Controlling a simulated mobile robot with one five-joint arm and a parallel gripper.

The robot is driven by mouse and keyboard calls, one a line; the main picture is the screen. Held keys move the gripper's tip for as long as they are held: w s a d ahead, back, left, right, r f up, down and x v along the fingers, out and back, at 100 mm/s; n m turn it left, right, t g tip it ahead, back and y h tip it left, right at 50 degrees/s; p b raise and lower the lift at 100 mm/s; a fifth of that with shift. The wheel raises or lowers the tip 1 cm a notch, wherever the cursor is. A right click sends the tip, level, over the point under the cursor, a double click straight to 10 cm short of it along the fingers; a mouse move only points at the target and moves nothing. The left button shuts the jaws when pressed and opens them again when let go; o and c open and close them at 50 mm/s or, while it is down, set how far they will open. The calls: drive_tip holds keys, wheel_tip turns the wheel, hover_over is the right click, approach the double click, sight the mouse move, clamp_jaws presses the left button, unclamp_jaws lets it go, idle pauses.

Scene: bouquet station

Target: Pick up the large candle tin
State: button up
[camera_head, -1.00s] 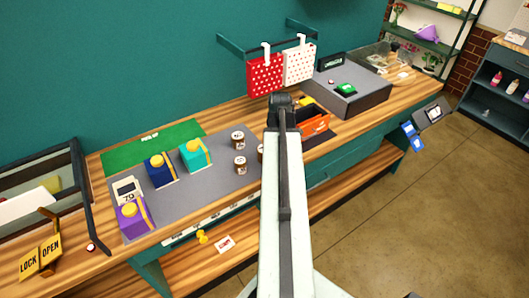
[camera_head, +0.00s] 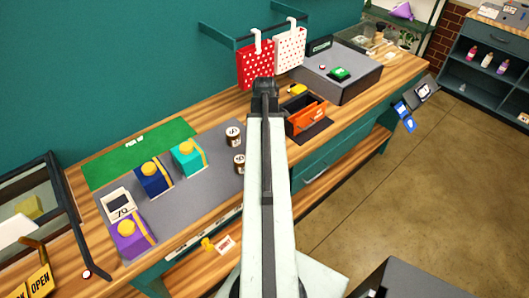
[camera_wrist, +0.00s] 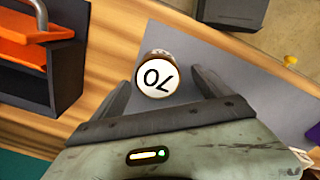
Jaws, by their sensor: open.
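My gripper (camera_wrist: 161,80) is open, with one finger on each side of this tin and gaps between; nothing is held. In the head view two brown tins with white lids, a back one (camera_head: 233,135) and a front one (camera_head: 239,162), stand left of my arm. My arm hides the mat beyond them and my fingertips there. I cannot tell by size which tin is the large one.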

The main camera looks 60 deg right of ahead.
wheel_tip(320, 180, down, 6)
drive_tip(key=b, duration=0.5)
drive_tip(key=shift+w+d+r, duration=0.1)
drive_tip(key=shift+d+r, duration=0.05)
drive_tip(key=shift+r, duration=0.25)
drive_tip(key=c, duration=1.8)
drive_tip(key=shift+o, duration=0.2)
